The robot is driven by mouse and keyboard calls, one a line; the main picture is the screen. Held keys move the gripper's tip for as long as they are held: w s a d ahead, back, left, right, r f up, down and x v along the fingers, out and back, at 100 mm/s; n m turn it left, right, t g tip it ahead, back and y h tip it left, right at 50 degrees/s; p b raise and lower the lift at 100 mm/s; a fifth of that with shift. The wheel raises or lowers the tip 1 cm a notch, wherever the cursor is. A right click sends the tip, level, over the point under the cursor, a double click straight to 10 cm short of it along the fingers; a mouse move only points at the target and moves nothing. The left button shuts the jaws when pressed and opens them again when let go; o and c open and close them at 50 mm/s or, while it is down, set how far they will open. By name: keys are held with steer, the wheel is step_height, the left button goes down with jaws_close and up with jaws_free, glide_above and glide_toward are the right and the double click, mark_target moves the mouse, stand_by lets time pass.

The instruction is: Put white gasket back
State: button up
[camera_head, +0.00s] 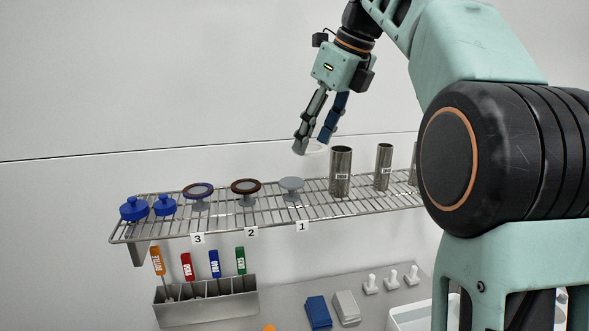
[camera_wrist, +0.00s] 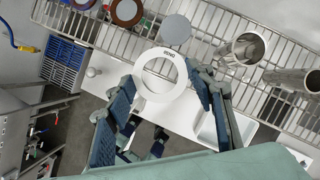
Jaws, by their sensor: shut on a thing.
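The white gasket is a flat ring in the wrist view (camera_wrist: 138,76), with small dark lettering on its face. It spans between the fingertips of my gripper (camera_wrist: 162,80), which is shut on it. In the head view my gripper (camera_head: 313,142) is above the wire shelf, with only a pale edge of the gasket (camera_head: 318,150) showing. Grey stand 1 (camera_head: 291,184) is bare, below and slightly left of the gripper. It also shows as a grey disc in the wrist view (camera_wrist: 175,30), apart from the ring.
The wire shelf (camera_head: 220,226) also holds stand 2 with a brown ring (camera_head: 246,186), stand 3 with a dark blue-rimmed ring (camera_head: 198,190), and blue caps (camera_head: 133,208). A steel cylinder (camera_head: 341,172) stands close right of stand 1; another (camera_head: 384,167) stands farther right.

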steer(key=w+a+f+p, duration=0.1)
steer(key=w+a+f, duration=0.1)
steer(key=w, duration=0.2)
glide_above(291, 181)
steer(key=s+d, duration=0.1)
steer(key=s, duration=0.1)
steer(key=f, duration=0.5)
steer(key=shift+w+d+f, duration=0.1)
steer(key=shift+w+d, duration=0.05)
steer(key=shift+w, duration=0.05)
steer(key=f, duration=0.2)
steer(key=shift+w+f, duration=0.3)
steer(key=shift+f, duration=0.5)
steer(key=shift+s+f, duration=0.1)
steer(key=shift+f, duration=0.2)
steer(key=o, duration=0.7)
steer(key=shift+o, duration=0.2)
